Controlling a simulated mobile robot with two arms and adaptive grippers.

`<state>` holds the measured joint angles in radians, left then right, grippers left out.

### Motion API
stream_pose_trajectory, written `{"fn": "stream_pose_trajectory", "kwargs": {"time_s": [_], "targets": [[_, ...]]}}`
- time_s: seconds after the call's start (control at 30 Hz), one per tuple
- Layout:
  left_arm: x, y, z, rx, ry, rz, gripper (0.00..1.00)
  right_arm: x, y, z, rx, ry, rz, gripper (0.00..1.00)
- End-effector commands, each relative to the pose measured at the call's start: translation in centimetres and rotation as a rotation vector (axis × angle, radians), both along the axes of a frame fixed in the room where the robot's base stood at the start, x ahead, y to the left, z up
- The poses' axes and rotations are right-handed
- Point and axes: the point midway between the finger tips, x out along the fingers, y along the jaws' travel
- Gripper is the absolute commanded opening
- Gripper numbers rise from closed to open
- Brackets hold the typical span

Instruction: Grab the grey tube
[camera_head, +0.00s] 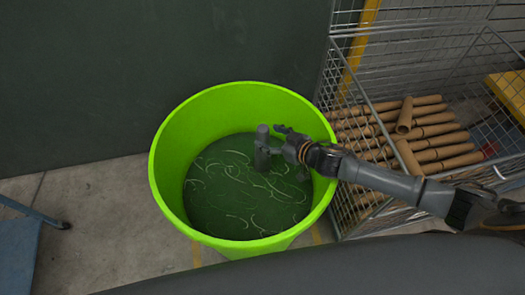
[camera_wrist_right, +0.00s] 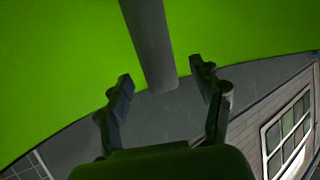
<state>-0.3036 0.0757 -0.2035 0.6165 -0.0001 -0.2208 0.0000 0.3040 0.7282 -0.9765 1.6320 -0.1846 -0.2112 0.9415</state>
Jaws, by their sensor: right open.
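The grey tube (camera_head: 262,150) stands roughly upright inside a bright green bucket (camera_head: 172,165). In the right wrist view the tube (camera_wrist_right: 147,38) comes down from the top edge, and its end lies between my two fingers with gaps on both sides. My right gripper (camera_head: 275,139) reaches into the bucket from the right, close beside the tube's upper part. It is open, and its fingers also show in the right wrist view (camera_wrist_right: 161,80). The tube's lower end is hard to make out in the head view. My left gripper is not in view.
The bucket's dark green bottom (camera_head: 235,205) has pale curly strands on it. A wire cage (camera_head: 340,75) with several brown tubes (camera_head: 437,154) stands close at the right. A dark wall (camera_head: 150,50) rises behind. A blue object (camera_head: 22,245) is at the lower left.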

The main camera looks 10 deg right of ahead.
Motion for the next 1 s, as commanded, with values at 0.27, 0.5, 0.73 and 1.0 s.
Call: {"fn": "stream_pose_trajectory", "kwargs": {"time_s": [0.27, 0.5, 0.73, 1.0], "targets": [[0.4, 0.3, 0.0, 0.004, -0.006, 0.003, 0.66, 2.9, 1.8, -1.4, 0.000, -0.001, -0.001, 0.66], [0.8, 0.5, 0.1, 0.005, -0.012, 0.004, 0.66, 3.0, 1.8, -1.5, 0.000, 0.000, -0.001, 0.66], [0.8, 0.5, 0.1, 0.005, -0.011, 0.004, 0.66, 3.0, 1.8, -1.5, 0.000, 0.000, -0.001, 0.24], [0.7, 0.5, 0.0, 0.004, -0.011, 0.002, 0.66, 3.0, 1.8, -1.5, 0.000, 0.000, -0.001, 0.00]]}}
